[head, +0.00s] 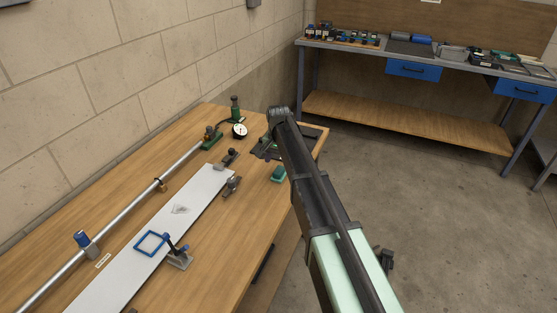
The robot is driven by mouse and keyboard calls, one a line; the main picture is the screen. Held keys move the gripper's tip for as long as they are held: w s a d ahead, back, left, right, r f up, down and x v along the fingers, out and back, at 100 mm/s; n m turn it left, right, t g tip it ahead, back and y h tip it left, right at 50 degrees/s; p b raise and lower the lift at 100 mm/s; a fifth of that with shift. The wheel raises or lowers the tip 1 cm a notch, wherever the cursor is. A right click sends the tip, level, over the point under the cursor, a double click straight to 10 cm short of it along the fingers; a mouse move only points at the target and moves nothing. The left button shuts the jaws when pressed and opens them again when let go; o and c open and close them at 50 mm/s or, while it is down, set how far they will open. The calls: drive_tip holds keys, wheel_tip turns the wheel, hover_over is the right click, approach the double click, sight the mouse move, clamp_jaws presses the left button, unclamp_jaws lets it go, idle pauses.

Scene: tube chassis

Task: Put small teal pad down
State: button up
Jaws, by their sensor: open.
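A small teal pad (278,174) lies on the wooden bench top near its right edge, in the head view. It is a small block with a darker green top, just left of my dark arm link. My arm crosses the middle of the view from the bottom right up to a dark rounded joint. I cannot make out my gripper's fingers; they seem hidden behind the arm or out of view. Nothing is seen touching the pad.
The bench (225,245) carries a long metal tube (130,223), a white plate (145,250), a blue square frame (151,243), small clamps and a dial gauge (239,130). A dark mat (313,133) lies at its far end. A second bench (345,47) stands behind.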

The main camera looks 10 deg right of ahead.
sight(279, 170)
wheel_tip(279, 170, up, 6)
drive_tip(key=p, duration=0.4)
drive_tip(key=s+n, duration=0.7)
drive_tip(key=s, duration=2.5)
drive_tip(key=shift+f+b, duration=0.2)
drive_tip(key=shift+b, duration=0.1)
drive_tip(key=shift+d, duration=0.1)
